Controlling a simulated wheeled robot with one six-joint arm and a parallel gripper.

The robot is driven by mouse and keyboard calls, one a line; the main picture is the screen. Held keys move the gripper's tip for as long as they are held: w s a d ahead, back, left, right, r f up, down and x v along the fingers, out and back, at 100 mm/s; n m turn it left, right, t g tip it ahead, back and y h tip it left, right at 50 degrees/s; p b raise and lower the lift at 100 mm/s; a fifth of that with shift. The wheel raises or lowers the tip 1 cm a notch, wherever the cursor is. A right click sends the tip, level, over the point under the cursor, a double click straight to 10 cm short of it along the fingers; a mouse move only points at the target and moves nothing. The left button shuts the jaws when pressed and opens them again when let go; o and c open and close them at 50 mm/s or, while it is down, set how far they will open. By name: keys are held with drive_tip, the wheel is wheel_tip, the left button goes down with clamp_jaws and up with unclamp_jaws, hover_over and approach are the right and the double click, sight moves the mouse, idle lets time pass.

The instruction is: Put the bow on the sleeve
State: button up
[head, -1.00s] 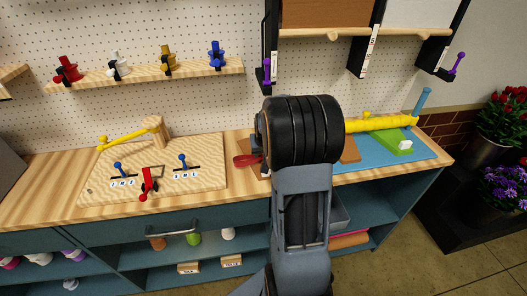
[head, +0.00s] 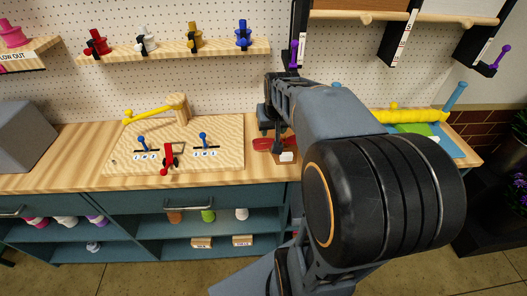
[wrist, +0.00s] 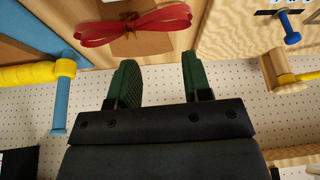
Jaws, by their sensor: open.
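The red bow (wrist: 105,32) lies on the worktop at the top of the wrist view, over a small brown piece (wrist: 150,44). In the head view the bow (head: 262,144) shows right of the wooden board. My gripper (wrist: 160,62) has two green fingers, spread apart with nothing between them. The fingertips point toward the bow and appear apart from it. Another brown flat piece (wrist: 18,55) lies by the blue mat (wrist: 50,38) at the wrist view's left; I cannot tell whether either brown piece is the sleeve. My arm hides much of the mat in the head view.
A yellow roll (head: 400,116) and a blue post (head: 456,96) stand at the mat. The wooden board (head: 225,152) has blue levers, a red lever and a yellow-armed post (head: 178,106). A shelf (head: 180,51) with colored fixtures is on the pegboard. The worktop's left side is partly clear.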

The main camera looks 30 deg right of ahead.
drive_tip(key=s+a+f+n+y, duration=0.1)
drive_tip(key=s+a+n, duration=0.3)
drive_tip(key=s+a, duration=0.7)
drive_tip(key=a+f, duration=0.1)
drive_tip(key=a, duration=0.2)
drive_tip(key=shift+f, duration=0.15)
